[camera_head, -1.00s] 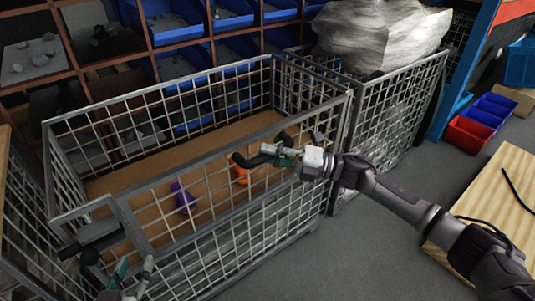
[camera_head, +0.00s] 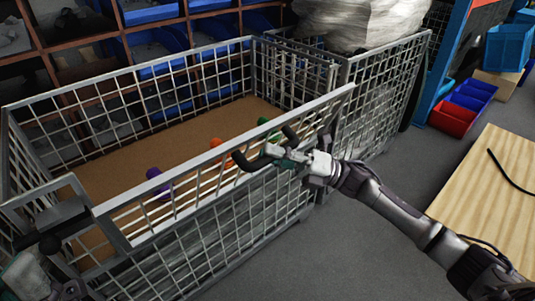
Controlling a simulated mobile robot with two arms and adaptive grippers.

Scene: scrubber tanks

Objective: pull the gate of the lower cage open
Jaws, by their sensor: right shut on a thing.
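The lower cage (camera_head: 180,53) is a grey wire-mesh box at centre left with a brown floor. Its front gate (camera_head: 315,108) has a long grey top rail, which appears tilted outward, with its right end apart from the cage frame behind. A black curved handle (camera_head: 243,163) is on the gate's upper part. My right gripper (camera_head: 280,155) is shut on this handle, coming in from the right. My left gripper (camera_head: 62,290) is partly visible at the bottom left, cut off by the edge; its fingers are unclear.
Purple (camera_head: 157,184), orange (camera_head: 218,150) and green (camera_head: 268,126) objects lie in the cage. A second cage (camera_head: 385,95) holding a wrapped bulky load (camera_head: 360,20) stands behind right. A wooden tabletop (camera_head: 490,200) is at right. Grey floor (camera_head: 330,250) is clear in front.

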